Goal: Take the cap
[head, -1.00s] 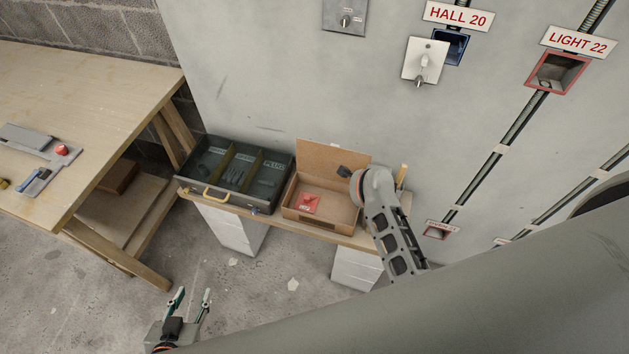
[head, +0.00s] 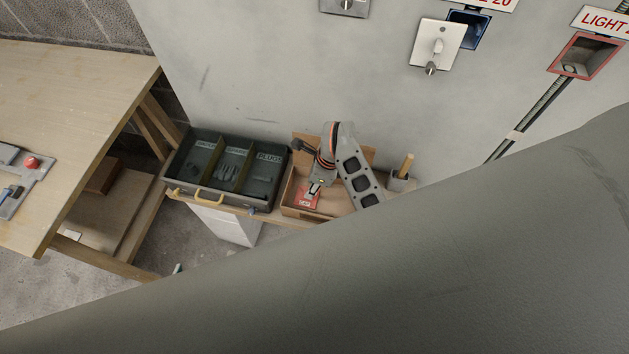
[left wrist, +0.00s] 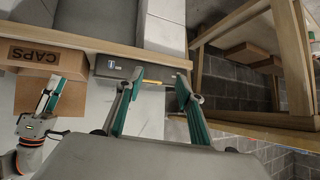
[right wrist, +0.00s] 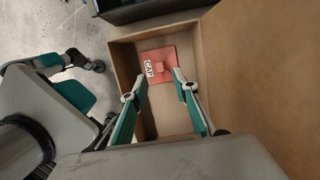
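The red cap (right wrist: 160,63), with a raised square knob and a white CAP label, lies in the open cardboard box (right wrist: 122,54). In the head view the cap (head: 308,201) is partly covered by my right gripper (head: 313,188), which is over the box. In the right wrist view my right gripper (right wrist: 161,80) is open, its fingertips apart on either side of the cap's near edge, nothing between them. My left gripper (left wrist: 160,77) is open and empty, in front of the shelf; in the head view only a fingertip shows.
A dark case (head: 171,178) with three compartments stands left of the box. A cup with a wooden-handled tool (head: 403,170) stands right of it. The wooden workbench (head: 80,100) is at left. Wall boxes hang above. My own large grey arm part hides the lower right.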

